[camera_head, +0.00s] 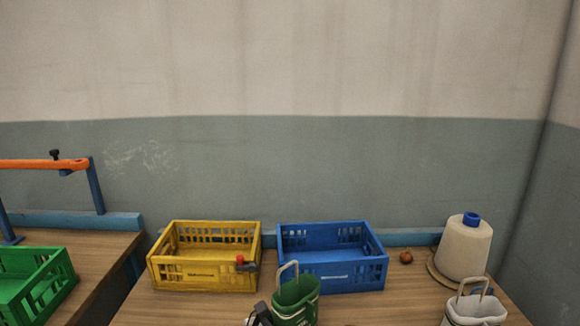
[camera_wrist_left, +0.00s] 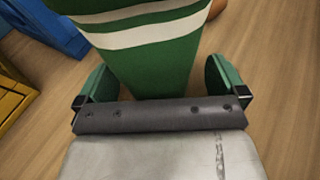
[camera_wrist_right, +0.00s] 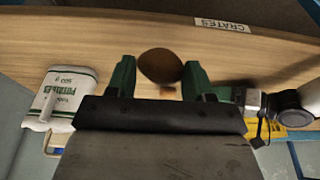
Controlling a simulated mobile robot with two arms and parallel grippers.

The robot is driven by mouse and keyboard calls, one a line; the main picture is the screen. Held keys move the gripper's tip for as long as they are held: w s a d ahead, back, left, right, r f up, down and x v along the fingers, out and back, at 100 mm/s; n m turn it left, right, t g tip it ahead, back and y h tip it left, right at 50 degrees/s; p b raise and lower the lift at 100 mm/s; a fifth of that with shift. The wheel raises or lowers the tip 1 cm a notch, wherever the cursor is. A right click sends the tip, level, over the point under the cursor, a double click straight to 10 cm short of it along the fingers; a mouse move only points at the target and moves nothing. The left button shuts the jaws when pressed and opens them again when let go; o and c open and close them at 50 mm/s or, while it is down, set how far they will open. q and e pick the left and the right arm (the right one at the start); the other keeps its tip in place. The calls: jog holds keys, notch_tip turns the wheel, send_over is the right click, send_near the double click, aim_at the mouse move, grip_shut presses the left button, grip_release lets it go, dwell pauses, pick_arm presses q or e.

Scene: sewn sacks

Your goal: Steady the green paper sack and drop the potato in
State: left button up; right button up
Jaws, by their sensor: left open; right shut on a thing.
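The green paper sack (camera_head: 296,300) stands open, with a pale handle, at the front middle of the table; its lower part is cut off. In the left wrist view the sack (camera_wrist_left: 155,65), with white bands, is between the spread fingers of my left gripper (camera_wrist_left: 160,88). I cannot tell whether they touch it. My right gripper (camera_wrist_right: 160,82) is shut on a round brown potato (camera_wrist_right: 161,65); I do not see this gripper in the head view. A brown round thing also shows partly behind the sack in the left wrist view.
A yellow crate (camera_head: 204,281) and a blue crate (camera_head: 345,282) stand behind the sack. A small reddish-brown thing (camera_head: 406,257) lies right of the blue crate. A white sack (camera_head: 474,312) and a cream cone (camera_head: 465,249) stand at the right. A green crate (camera_head: 30,290) is far left.

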pick_arm(q)
jog(key=shift+w+d+f, duration=0.15)
jog(key=shift+w+d, duration=0.1)
jog(key=shift+d, duration=0.15)
jog(key=c, duration=0.8)
